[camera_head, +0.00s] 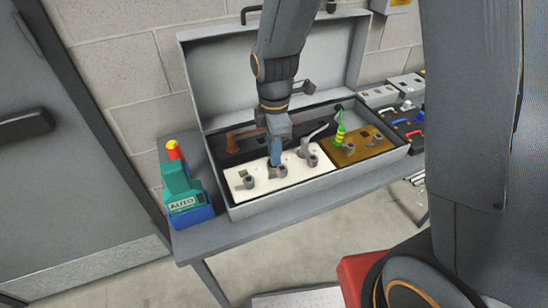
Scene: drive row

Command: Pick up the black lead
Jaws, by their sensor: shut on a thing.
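My gripper (276,150) reaches down into the open grey case (305,195). I cannot tell whether the piece is still seated in the post. A bent grey lead (315,132) rises just right of my gripper. A green-and-yellow striped lead (340,132) stands by the brown panel (357,151). A brown piece (240,137) lies behind the white panel. I cannot pick out the black lead with certainty in the dark back of the case.
The case stands on a grey table (250,230), its raised lid (225,70) against the block wall. A green-and-blue device (182,192) with a red-and-yellow top stands at the left. Smaller boxes (405,88) and coloured handles are at the right. A grey door (60,160) is at far left.

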